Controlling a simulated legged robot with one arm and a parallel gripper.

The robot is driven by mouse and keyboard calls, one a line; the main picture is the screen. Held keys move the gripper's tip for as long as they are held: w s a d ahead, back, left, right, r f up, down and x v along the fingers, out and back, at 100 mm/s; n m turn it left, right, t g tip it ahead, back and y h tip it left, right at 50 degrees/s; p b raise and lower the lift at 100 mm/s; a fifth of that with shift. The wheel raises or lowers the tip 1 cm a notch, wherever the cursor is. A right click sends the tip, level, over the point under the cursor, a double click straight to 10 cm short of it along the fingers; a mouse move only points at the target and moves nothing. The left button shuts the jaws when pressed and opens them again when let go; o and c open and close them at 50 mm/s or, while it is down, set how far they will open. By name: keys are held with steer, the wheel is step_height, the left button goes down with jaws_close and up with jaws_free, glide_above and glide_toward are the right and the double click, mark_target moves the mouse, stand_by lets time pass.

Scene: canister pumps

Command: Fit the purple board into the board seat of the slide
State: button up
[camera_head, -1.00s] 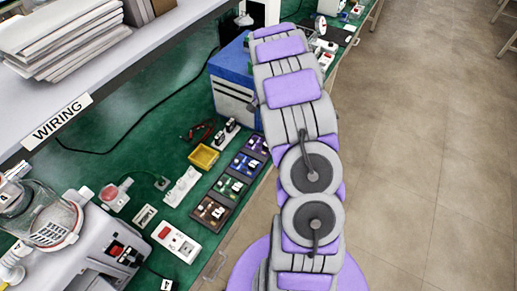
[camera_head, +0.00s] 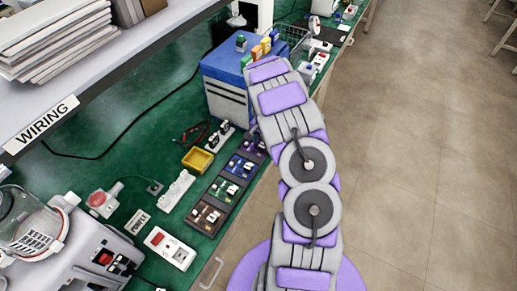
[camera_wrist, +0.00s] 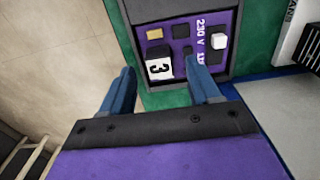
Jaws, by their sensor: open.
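The purple board (camera_wrist: 207,63) lies in a dark tray compartment in the wrist view. It carries "230 V" lettering, a white "3" label, a yellow part and dark and white blocks. My gripper (camera_wrist: 160,68) is open and empty, with its two blue fingers apart and the near edge of the board in line with them. I cannot tell the height left between them. In the head view the purple board (camera_head: 251,145) shows at the far end of the tray row, partly behind my arm, and my gripper is hidden there. I cannot make out the slide or its board seat.
The tray (camera_head: 222,205) also holds blue, green and brown boards. A blue-topped box (camera_head: 228,82) stands behind. A canister machine (camera_head: 75,255) stands at lower left.

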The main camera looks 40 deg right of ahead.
steer(key=shift+a+f, duration=0.1)
steer(key=shift+f, duration=0.4)
steer(key=shift+a+r, duration=0.1)
steer(key=shift+a, duration=0.05)
steer(key=shift+c, duration=0.3)
steer(key=shift+c, duration=0.8)
steer(key=c, duration=0.9)
jaws_close()
